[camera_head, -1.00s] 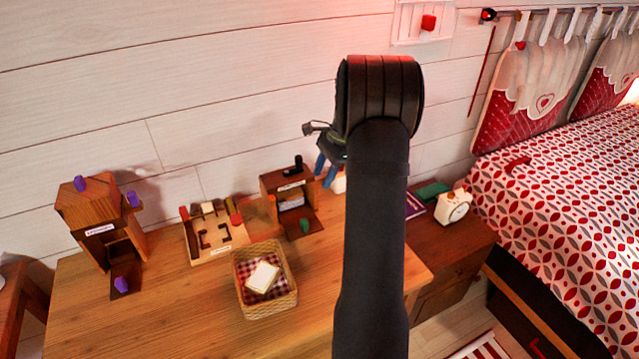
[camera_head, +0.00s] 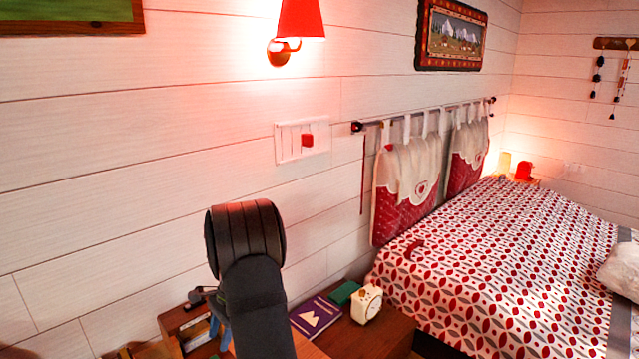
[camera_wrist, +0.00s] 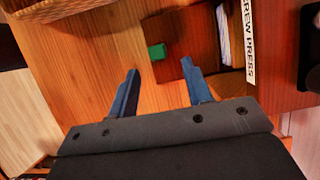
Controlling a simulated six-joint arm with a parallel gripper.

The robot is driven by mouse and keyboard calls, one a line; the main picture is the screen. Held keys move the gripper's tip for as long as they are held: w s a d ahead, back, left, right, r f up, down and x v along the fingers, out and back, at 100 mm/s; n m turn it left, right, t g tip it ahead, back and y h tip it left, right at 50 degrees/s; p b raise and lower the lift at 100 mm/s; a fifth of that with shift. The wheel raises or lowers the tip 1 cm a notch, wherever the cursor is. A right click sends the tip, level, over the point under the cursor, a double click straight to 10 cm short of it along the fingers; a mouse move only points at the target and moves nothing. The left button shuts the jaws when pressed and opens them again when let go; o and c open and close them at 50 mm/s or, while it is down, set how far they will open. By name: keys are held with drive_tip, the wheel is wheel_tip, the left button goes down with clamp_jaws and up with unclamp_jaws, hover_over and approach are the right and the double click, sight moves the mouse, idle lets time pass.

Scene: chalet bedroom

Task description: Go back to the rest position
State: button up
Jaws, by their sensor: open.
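My gripper (camera_wrist: 160,82) shows in the wrist view with its two blue fingers apart and nothing between them. It points down over the wooden table (camera_wrist: 105,62). A small green object (camera_wrist: 157,51) lies beyond the fingertips, on the dark wood front part of a small wooden machine labelled "REW PRESS" (camera_wrist: 250,40). In the head view, my dark arm stands in the lower middle, and only a bit of blue of the gripper (camera_head: 220,334) shows behind it.
A purple book (camera_head: 316,315), a green book (camera_head: 344,292) and a white clock (camera_head: 367,304) are on the bedside cabinet (camera_head: 368,338). The bed (camera_head: 500,265) is at the right. A basket rim (camera_wrist: 60,8) shows top left in the wrist view.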

drive_tip(key=x, duration=0.7)
drive_tip(key=shift+s+f, duration=0.1)
drive_tip(key=shift+f, duration=0.1)
drive_tip(key=o, duration=1.1)
drive_tip(key=shift+o, duration=0.5)
drive_tip(key=shift+r, duration=0.25)
wheel_tip(320, 180, up, 10)
drive_tip(key=n+t, duration=0.3)
drive_tip(key=n, duration=0.6)
wheel_tip(320, 180, up, 10)
drive_tip(key=n+t, duration=0.3)
drive_tip(key=n, duration=0.6)
hover_over(214, 358)
drive_tip(key=s, duration=0.1)
drive_tip(key=x, duration=0.9)
drive_tip(key=shift+w+d+f, duration=0.25)
drive_tip(key=shift+d+f, duration=0.05)
drive_tip(key=shift+f, duration=0.1)
drive_tip(key=shift+r, duration=0.15)
